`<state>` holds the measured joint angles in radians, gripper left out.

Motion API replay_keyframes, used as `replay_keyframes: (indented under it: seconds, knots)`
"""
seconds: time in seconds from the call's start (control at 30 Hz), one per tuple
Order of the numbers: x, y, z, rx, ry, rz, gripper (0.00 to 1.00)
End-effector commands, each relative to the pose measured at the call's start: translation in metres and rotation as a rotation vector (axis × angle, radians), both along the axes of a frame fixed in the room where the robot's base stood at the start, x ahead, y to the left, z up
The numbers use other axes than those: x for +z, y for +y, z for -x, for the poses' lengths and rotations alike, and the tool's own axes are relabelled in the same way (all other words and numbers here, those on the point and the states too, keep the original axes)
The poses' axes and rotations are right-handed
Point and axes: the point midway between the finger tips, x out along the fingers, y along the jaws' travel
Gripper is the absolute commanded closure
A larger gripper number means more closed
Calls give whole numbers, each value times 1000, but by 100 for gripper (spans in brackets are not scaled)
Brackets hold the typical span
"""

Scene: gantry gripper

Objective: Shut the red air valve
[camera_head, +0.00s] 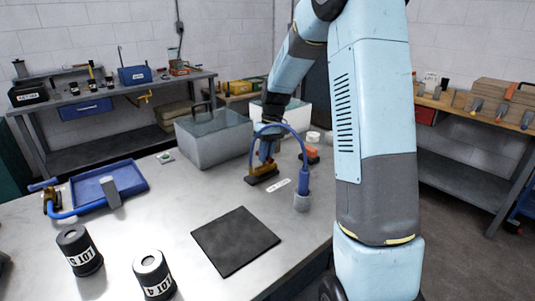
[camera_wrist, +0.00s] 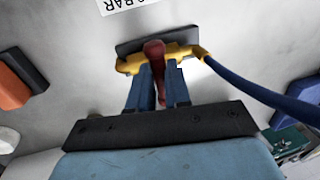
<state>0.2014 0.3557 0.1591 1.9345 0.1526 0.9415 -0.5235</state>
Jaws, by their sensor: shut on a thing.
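The air valve has a brass-yellow body (camera_wrist: 190,51) on a dark base plate, with a red lever (camera_wrist: 154,52). In the wrist view the lever appears to run across the line of the body. My gripper (camera_wrist: 156,74) has its two blue fingers on either side of the lever and is shut on it. In the head view the valve (camera_head: 259,176) stands on the bench below my gripper (camera_head: 264,155), and the fingers hide most of the lever. A blue hose (camera_wrist: 255,90) leaves the body; in the head view the hose (camera_head: 284,126) arches right.
A grey bin (camera_head: 213,137) stands back left. A black mat (camera_head: 236,241) lies in front, with clear bench around it.

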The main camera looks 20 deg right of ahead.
Motion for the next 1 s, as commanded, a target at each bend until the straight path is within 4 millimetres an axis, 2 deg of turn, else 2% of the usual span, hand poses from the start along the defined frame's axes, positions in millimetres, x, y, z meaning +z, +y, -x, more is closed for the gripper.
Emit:
replay_keyframes:
  seconds: [0.03, 0.07, 0.3, 0.67, 0.77, 1.0]
  knots:
    - [-1, -1, -1, -2, -2, 0, 100]
    - [-1, -1, -1, -2, -2, 0, 80]
    - [-1, -1, 0, -1, 0, 0, 58]
    - [6, -2, -1, 0, 0, 0, 58]
    - [18, -4, -2, 0, -1, 1, 58]
    - [64, -12, -6, -1, -3, 1, 58]
